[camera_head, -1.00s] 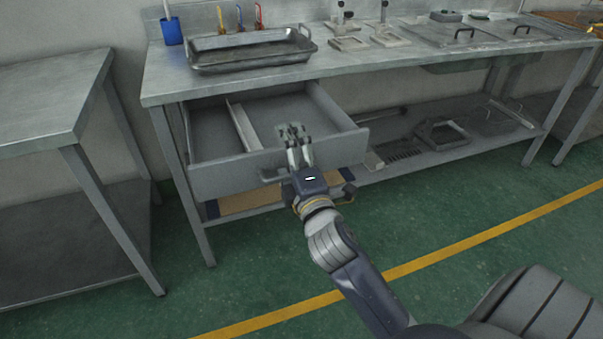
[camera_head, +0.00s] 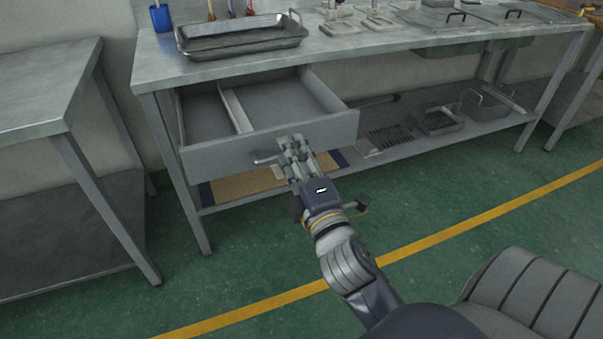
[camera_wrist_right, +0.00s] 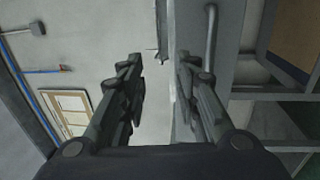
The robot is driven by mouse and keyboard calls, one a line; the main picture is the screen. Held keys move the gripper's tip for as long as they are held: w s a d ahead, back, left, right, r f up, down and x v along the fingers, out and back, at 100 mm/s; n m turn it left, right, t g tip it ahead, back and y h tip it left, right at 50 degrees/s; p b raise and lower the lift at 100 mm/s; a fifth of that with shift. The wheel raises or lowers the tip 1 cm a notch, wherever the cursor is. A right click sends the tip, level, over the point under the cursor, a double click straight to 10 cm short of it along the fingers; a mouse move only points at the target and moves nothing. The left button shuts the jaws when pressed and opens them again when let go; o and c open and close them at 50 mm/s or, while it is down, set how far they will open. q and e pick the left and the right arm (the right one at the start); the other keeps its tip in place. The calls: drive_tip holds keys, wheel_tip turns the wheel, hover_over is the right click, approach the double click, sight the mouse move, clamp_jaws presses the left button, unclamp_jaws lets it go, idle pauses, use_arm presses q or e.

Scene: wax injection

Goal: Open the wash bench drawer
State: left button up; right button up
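The wash bench drawer (camera_head: 225,152) stands pulled out from under the bench top. Its inside shows, with a divider strip (camera_head: 235,110) in it. A bar handle (camera_head: 266,160) is on its front; it also shows in the right wrist view (camera_wrist_right: 211,38), beyond the right-hand finger. My right gripper (camera_head: 291,143) is at the drawer front, beside the handle. In the right wrist view the gripper (camera_wrist_right: 160,70) has its fingers apart, with nothing held between them. The handle is outside the fingers. Whether a finger touches the drawer front I cannot tell. My left gripper is not in view.
The wash bench (camera_head: 350,52) carries a metal tray (camera_head: 240,45) above the drawer. A lower shelf (camera_head: 400,150) holds a grate and frames. Another metal table (camera_head: 45,80) stands at the left. The green floor (camera_head: 480,200) in front is clear.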

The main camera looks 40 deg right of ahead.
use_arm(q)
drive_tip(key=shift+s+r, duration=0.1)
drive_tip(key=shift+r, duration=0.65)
use_arm(e)
drive_tip(key=s, duration=0.1)
drive_tip(key=s+f, duration=0.1)
drive_tip(key=s+a, duration=0.1)
drive_tip(key=shift+s+f, duration=0.1)
drive_tip(key=shift+f, duration=0.15)
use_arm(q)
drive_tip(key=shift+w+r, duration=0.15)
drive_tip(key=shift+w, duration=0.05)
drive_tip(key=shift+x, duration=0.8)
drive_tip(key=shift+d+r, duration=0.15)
